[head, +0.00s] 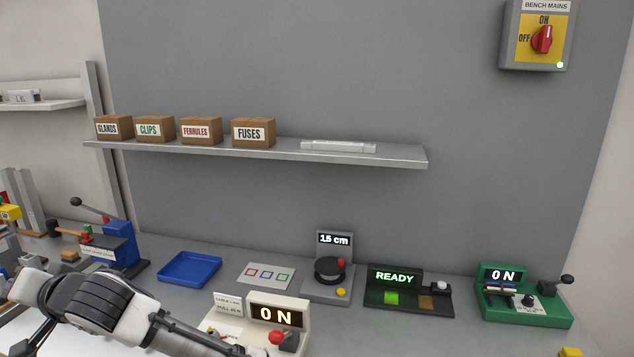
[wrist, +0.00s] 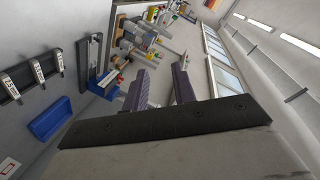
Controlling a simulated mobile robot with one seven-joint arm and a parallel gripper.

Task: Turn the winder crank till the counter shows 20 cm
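The winder (head: 325,289) is a grey unit on the bench in the head view. Its counter (head: 334,239) reads 15 cm. Its crank (head: 329,270) is a dark round disc with a red knob at the upper right, and a yellow button sits at the front of its base. My gripper shows in the wrist view (wrist: 160,88), with its two dark fingers apart and nothing seen between them. It points away from the winder, which is not clearly seen there. In the head view my arm crosses the lower left, and the gripper's fingers are not clearly visible.
A white unit reading 0 N (head: 274,316) stands in front of the winder, close to my arm. A black READY unit (head: 395,276) and a green unit (head: 525,309) stand right. A blue tray (head: 190,268) and marked card (head: 266,275) lie left. A shelf (head: 400,156) hangs above.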

